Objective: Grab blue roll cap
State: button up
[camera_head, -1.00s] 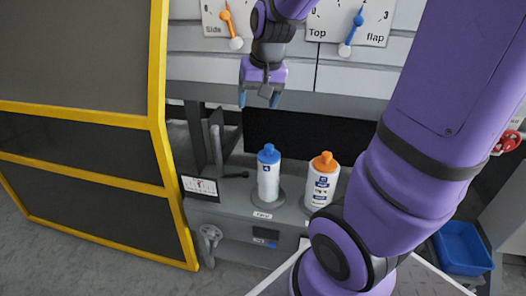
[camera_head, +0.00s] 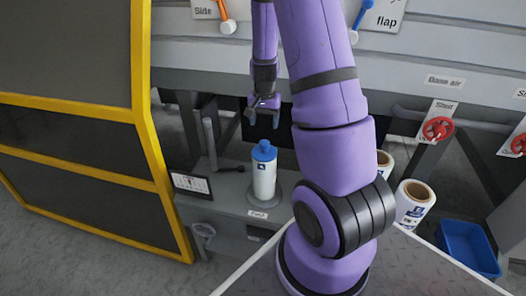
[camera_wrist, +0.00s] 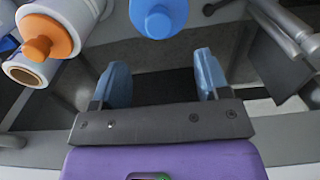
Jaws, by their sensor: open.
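The blue cap (camera_head: 264,150) sits on top of a white roll (camera_head: 264,180) that stands upright on the grey machine shelf. In the wrist view the blue cap (camera_wrist: 158,17) shows at the top edge, partly cut off, ahead of the fingers. My gripper (camera_head: 263,118) is open and empty, above the blue cap and apart from it. In the wrist view its two blue-tipped fingers (camera_wrist: 160,85) are spread with a gap between them. An orange cap (camera_wrist: 48,38) shows at the upper left of the wrist view, on another roll.
A yellow-framed guard (camera_head: 150,130) stands at the left. Two white rolls (camera_head: 415,200) stand at the right near a blue bin (camera_head: 468,248). Red valve wheels (camera_head: 437,129) and a grey lever (camera_head: 211,140) are nearby. In the head view my arm covers the orange-capped roll's place.

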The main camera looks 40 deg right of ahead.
aim_at(264, 142)
notch_tip(264, 142, down, 10)
jog(key=shift+s+r, duration=0.1)
dwell(0.5)
jog(key=c, duration=1.1)
